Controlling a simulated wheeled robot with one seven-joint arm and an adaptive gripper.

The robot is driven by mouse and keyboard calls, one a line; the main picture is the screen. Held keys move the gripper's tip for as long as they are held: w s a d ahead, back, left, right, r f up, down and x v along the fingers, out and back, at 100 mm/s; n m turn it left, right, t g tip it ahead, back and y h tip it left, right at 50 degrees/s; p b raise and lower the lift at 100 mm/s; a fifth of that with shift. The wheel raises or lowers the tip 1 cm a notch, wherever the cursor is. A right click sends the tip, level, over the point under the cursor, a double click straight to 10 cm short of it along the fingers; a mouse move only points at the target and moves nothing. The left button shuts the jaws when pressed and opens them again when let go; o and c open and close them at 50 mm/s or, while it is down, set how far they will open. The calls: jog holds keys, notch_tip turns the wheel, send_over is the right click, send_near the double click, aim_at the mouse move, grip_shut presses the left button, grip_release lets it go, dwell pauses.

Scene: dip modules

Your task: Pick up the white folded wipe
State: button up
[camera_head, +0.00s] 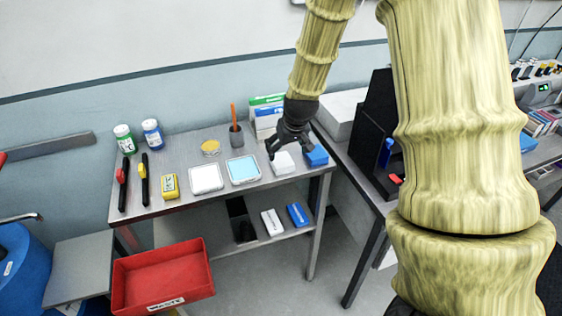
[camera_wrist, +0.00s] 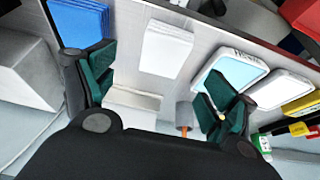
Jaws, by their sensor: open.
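The white folded wipe (camera_head: 283,164) lies flat on the table's right part, between the blue-filled tray and a blue folded wipe (camera_head: 317,156). In the wrist view the white wipe (camera_wrist: 167,49) shows ahead of the fingers, with the blue wipe (camera_wrist: 78,22) to its left. My gripper (camera_head: 291,150) is above and just behind the white wipe in the head view. Its dark green-padded fingers (camera_wrist: 158,90) are spread apart with nothing between them. I see no contact with the wipe.
A tray with light-blue contents (camera_head: 243,170) and a white tray (camera_head: 206,178) sit to the left. A dark cup (camera_head: 236,138) with an orange stick and upright boxes (camera_head: 267,112) stand behind. A red waste bin (camera_head: 163,279) is below in front.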

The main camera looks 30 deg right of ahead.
aim_at(282, 159)
jog(key=shift+x, duration=1.2)
jog(key=shift+w+p+x, duration=0.25)
jog(key=shift+p+x, duration=0.95)
jog(key=shift+x, duration=0.25)
jog(key=shift+p+x, duration=0.35)
jog(key=shift+x, duration=0.8)
jog(key=shift+a, duration=0.15)
jog(key=c, duration=0.9)
